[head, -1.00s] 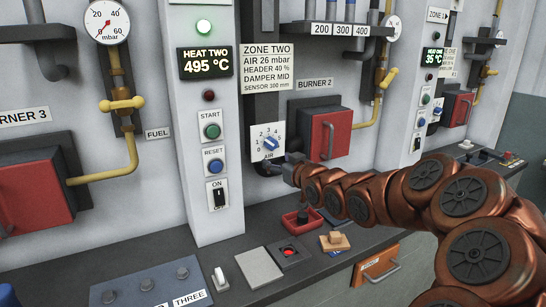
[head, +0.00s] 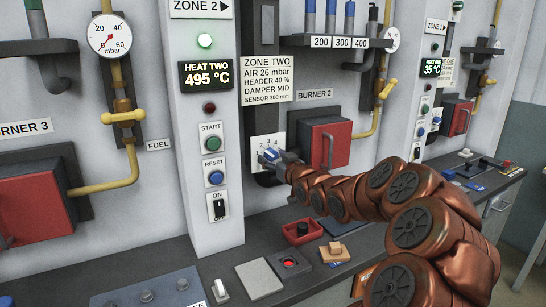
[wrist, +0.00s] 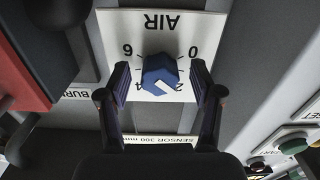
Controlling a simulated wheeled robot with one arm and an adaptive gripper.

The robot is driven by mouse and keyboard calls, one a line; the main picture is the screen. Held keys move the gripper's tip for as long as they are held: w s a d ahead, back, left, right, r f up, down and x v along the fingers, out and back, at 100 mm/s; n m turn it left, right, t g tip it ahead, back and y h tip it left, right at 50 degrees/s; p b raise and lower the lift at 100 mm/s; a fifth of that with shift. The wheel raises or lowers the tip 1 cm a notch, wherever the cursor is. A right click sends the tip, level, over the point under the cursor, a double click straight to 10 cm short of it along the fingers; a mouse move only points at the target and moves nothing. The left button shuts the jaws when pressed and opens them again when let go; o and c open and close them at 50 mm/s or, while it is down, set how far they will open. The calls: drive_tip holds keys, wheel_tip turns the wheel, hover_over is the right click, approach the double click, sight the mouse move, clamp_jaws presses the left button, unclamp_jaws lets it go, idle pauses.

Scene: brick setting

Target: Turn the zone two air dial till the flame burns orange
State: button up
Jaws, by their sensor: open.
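My gripper (wrist: 161,80) is open, with one finger on each side of the knob and small gaps visible. In the head view my gripper (head: 277,160) covers most of the dial plate (head: 266,142). The red burner 2 box (head: 327,143) is to the right of the dial; no flame is visible.
The zone two notice (head: 267,80) sits above the dial. The panel column at left carries the HEAT TWO display (head: 206,75) reading 495 °C, buttons and an ON switch (head: 219,208). A dark ledge (head: 240,255) with several small items runs below.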

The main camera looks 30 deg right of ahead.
drive_tip(key=shift+w, duration=0.1)
drive_tip(key=shift+r, duration=0.1)
drive_tip(key=c, duration=1.1)
